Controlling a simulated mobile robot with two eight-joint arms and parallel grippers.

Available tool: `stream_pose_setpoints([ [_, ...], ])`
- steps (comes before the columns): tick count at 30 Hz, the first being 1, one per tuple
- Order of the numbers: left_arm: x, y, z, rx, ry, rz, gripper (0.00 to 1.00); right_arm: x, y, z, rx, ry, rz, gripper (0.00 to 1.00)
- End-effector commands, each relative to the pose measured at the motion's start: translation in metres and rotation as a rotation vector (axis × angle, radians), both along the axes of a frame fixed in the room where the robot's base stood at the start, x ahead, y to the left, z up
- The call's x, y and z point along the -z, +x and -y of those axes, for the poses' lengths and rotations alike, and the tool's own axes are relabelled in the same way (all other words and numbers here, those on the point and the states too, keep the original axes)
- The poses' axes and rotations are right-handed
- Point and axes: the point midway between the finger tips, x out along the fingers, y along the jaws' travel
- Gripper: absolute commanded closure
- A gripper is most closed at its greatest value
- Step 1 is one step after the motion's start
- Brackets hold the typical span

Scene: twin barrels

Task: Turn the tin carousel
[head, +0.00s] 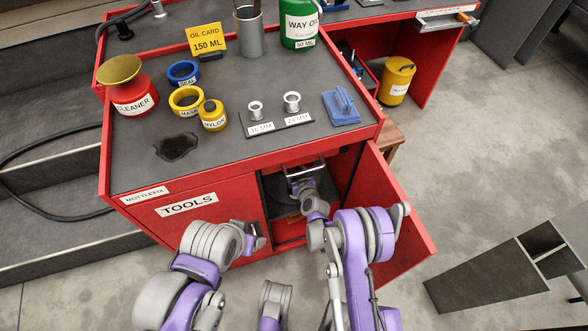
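The red cabinet marked TOOLS (187,204) has its right door (392,215) swung open. Inside the opening is a dark, rounded surface (280,206) that may be part of the tin carousel; most of it is hidden by shadow, the cabinet top and my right arm. I make out no tins on it. My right gripper (303,172) reaches into the opening, close to this surface; whether it touches anything or how far its fingers are apart is unclear. My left gripper (260,241) is outside, in front of the cabinet's lower front, apart from the carousel; its fingers are unclear.
The open door borders my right arm. A yellow can (397,82) sits beyond.

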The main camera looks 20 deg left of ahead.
Motion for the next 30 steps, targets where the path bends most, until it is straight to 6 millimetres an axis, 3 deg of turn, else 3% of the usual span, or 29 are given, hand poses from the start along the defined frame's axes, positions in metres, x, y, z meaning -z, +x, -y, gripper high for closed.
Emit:
stream_pose_setpoints([
  [11, 0.0008, 0.0001, 0.0000, 0.000, 0.000, 0.000, 0.31, 0.0021, 0.0048, -0.0035, 0.000, 0.000, 0.000, 0.31],
  [22, 0.0008, 0.0001, 0.0000, 0.000, 0.000, 0.000, 0.31, 0.0021, 0.0046, -0.0034, 0.000, 0.000, 0.000, 0.98],
  [30, 0.0008, 0.0001, 0.0000, 0.000, 0.000, 0.000, 0.31, 0.0021, 0.0046, -0.0033, 0.000, 0.000, 0.000, 1.00],
])
